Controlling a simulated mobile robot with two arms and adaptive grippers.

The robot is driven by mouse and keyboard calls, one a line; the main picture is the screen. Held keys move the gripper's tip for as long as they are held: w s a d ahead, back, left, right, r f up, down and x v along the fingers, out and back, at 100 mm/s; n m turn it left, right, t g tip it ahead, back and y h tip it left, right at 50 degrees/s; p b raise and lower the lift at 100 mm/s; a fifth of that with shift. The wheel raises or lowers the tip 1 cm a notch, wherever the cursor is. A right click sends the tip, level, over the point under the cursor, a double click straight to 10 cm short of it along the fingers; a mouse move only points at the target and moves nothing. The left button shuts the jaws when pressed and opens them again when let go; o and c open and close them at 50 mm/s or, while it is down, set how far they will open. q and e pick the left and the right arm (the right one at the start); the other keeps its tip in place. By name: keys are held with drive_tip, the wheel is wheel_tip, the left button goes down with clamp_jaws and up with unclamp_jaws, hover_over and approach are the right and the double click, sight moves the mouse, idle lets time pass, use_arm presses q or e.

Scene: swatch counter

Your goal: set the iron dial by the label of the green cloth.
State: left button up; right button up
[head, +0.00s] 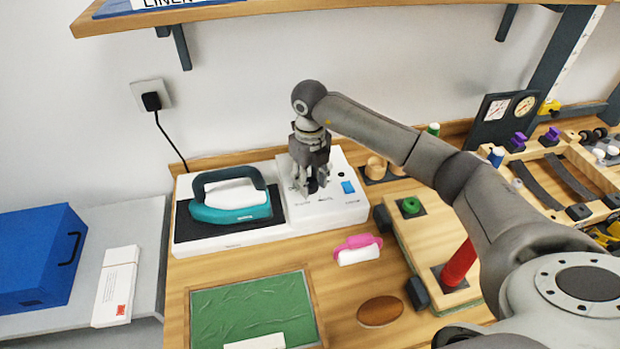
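The iron station (230,241) is a white base with a teal iron (232,205) resting on its dark pad at the left. Its dial (312,186) is a dark knob on the raised right part, with small lettering around it that I cannot read. My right gripper (311,188) points down over the dial, its fingers around the knob; whether they press on it is unclear. The green cloth (250,308) lies wrinkled in a wooden frame. A white label (256,342) shows at its lower edge, cut off and unreadable. My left gripper is out of view.
A blue switch (348,187) is right of the dial. A pink and white roller (358,250) and a brown oval (380,311) lie on the counter. A blue box (38,258) and white booklet (116,286) are at left. A shelf (300,7) hangs above.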

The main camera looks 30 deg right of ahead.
drive_tip(key=shift+c, duration=1)
drive_tip(key=shift+f+n+b, duration=0.1)
drive_tip(key=shift+n+b, duration=0.7)
drive_tip(key=shift+b, duration=0.1)
drive_tip(key=n+b, duration=0.2)
drive_tip(key=n, duration=0.1)
drive_tip(key=shift+b, duration=0.35)
drive_tip(key=n+b, duration=0.2)
drive_tip(key=n, duration=0.2)
drive_tip(key=shift+n+b, duration=0.85)
drive_tip(key=shift+n, duration=0.65)
drive_tip(key=shift+r, duration=0.2)
